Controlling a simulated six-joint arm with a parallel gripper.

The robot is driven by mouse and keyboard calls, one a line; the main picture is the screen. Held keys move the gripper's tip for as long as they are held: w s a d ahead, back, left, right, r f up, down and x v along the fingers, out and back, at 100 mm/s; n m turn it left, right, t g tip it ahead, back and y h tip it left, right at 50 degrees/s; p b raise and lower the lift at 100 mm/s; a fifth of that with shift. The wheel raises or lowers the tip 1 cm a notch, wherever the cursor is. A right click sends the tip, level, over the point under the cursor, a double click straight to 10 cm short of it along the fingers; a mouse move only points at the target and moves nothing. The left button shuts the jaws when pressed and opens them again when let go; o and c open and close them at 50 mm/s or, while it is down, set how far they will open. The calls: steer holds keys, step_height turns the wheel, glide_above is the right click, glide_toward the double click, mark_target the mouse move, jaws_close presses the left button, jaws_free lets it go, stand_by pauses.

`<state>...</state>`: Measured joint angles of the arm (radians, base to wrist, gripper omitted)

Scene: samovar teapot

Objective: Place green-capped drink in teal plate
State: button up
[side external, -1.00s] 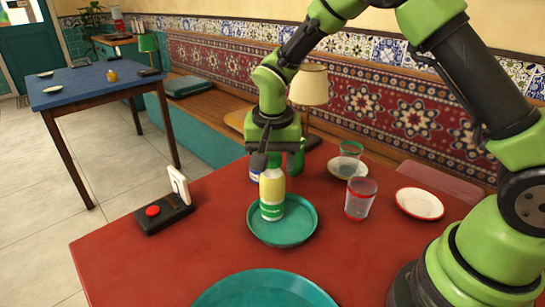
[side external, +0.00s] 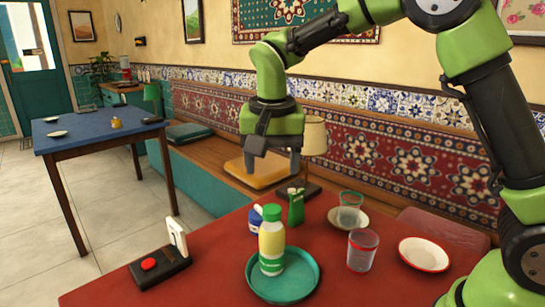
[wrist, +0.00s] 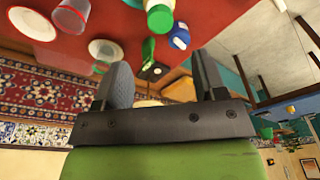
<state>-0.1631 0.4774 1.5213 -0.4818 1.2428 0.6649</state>
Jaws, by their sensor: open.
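The green-capped drink (side external: 271,240), a pale yellow and white bottle with a green label, stands upright in the teal plate (side external: 307,283) on the red table. My gripper (side external: 273,168) is raised above and behind the bottle, apart from it, open and empty. In the wrist view my two gripper fingers (wrist: 162,90) are spread with nothing between them. The drink's green cap (wrist: 160,18) shows there at the top edge, with part of the teal plate hidden or cut off.
A green bottle (side external: 296,207) and a blue-and-white container (side external: 255,218) stand behind the drink. A red-rimmed cup (side external: 361,250), a white red-rimmed plate (side external: 424,252) and a green-rimmed cup (side external: 349,208) are right. A black box with a red button (side external: 149,264) is left.

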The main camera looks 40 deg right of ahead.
steer(key=s+d+r+n+t+y, duration=0.1)
steer(key=s+r+n+t+y, duration=0.1)
steer(key=s+r, duration=0.55)
steer(key=s+n+t+y, duration=0.1)
steer(key=s+n+t, duration=0.2)
steer(key=s, duration=1)
steer(key=shift+f+t, duration=0.3)
steer(key=shift+t, duration=0.1)
